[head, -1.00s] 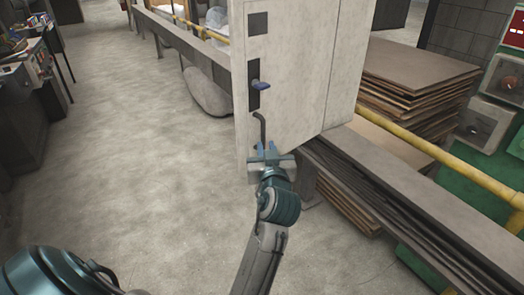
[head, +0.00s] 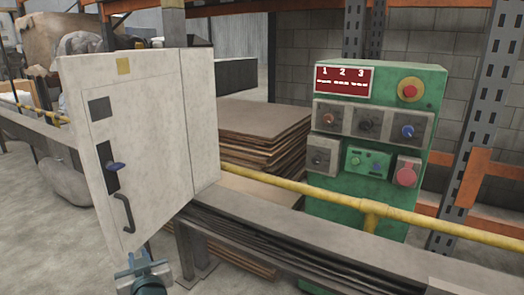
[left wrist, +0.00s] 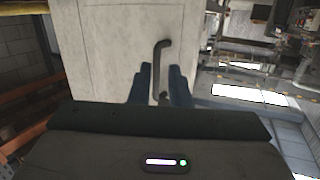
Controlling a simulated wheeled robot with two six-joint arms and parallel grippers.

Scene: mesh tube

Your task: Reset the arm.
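My left gripper (head: 140,258) is at the lower edge of the head view, just below a white cabinet (head: 140,75). In the left wrist view, its two blue fingers (left wrist: 160,85) stand apart, so it is open. The cabinet's dark curved handle (head: 124,213) shows in the gap between and beyond the fingers in the left wrist view (left wrist: 159,65). I see no contact with it; in the head view the gripper looks a little below the handle. My right gripper is not in view.
A blue knob (head: 116,166) sits above the handle. A yellow rail (head: 290,188) and a grey beam (head: 290,232) run right of the cabinet. Stacked brown sheets (head: 265,130) and a green control panel (head: 375,75) stand behind. Open floor lies at left.

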